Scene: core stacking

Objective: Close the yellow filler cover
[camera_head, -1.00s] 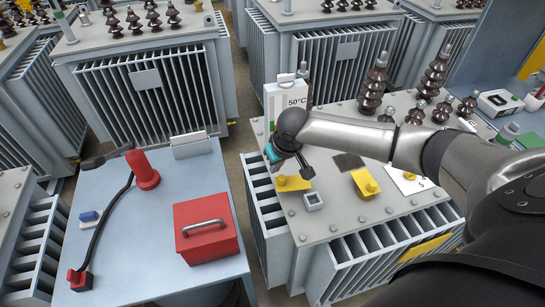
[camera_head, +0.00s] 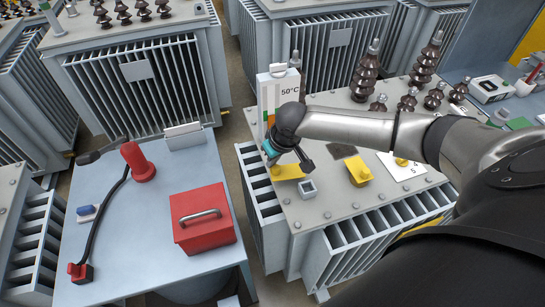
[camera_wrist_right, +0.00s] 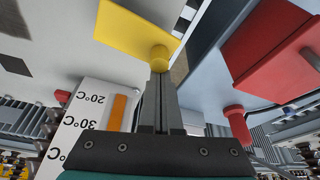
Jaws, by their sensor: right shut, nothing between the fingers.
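A flat yellow cover (camera_head: 289,172) with a round knob at one end lies on the grey transformer top, beside a small square grey neck (camera_head: 308,187). It also shows in the right wrist view (camera_wrist_right: 125,28), knob towards my fingers. My right gripper (camera_head: 272,161) is shut and empty at the cover's left end, with its tips (camera_wrist_right: 160,76) right at the knob; I cannot tell whether they touch. The wrist hides part of this spot in the head view. A second yellow piece (camera_head: 359,173) with a knob lies further right. My left gripper is not in view.
A temperature gauge (camera_head: 291,86) stands right behind my wrist. Brown insulators (camera_head: 366,72) rise at the back of the transformer. A grey table (camera_head: 140,240) with a red box (camera_head: 203,218) stands to the left across a gap.

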